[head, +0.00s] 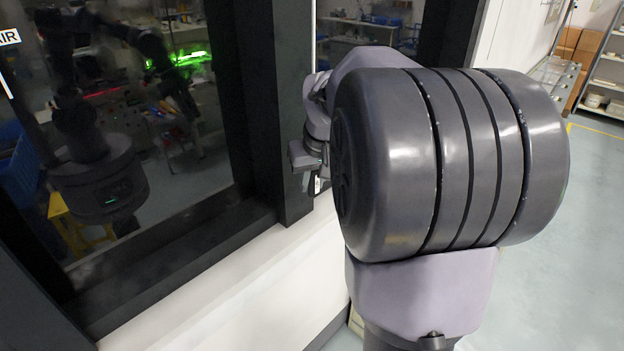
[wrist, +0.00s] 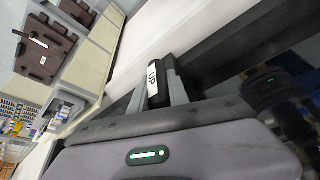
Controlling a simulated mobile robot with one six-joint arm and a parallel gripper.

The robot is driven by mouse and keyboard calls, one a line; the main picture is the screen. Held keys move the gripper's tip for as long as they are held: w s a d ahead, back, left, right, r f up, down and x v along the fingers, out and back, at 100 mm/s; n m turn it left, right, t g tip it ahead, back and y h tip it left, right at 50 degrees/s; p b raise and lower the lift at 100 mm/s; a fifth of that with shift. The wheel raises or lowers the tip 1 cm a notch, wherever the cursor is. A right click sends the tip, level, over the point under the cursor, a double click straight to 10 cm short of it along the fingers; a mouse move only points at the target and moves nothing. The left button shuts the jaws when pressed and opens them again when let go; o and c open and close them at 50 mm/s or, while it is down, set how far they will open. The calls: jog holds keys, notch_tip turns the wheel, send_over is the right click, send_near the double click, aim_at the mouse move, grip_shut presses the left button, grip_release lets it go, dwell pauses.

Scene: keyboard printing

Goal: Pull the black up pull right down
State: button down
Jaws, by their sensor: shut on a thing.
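The black up pull (wrist: 158,99), a dark bar with a white label reading UP, sits between the two grey fingers of my gripper (wrist: 160,80) in the wrist view. The fingers are closed on it from both sides. In the head view my wrist and gripper (head: 309,158) show only in part beside the black frame post (head: 277,110). My own large arm joint hides most of that spot, so I cannot make out the pull clearly there.
A dark glass pane (head: 190,130) in a black frame fills the left of the head view, with reflections in it. A white panel (head: 235,300) lies below the frame. Open floor (head: 580,220) and a shelf (head: 605,75) are at the right.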

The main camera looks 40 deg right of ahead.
jog(key=shift+s+f, duration=0.1)
jog(key=shift+f, duration=0.25)
jog(key=c, duration=1.3)
grip_release()
jog(key=shift+o, duration=0.2)
jog(key=shift+r, duration=0.1)
jog(key=shift+r, duration=0.1)
jog(key=p+v, duration=0.3)
jog(key=v, duration=1.4)
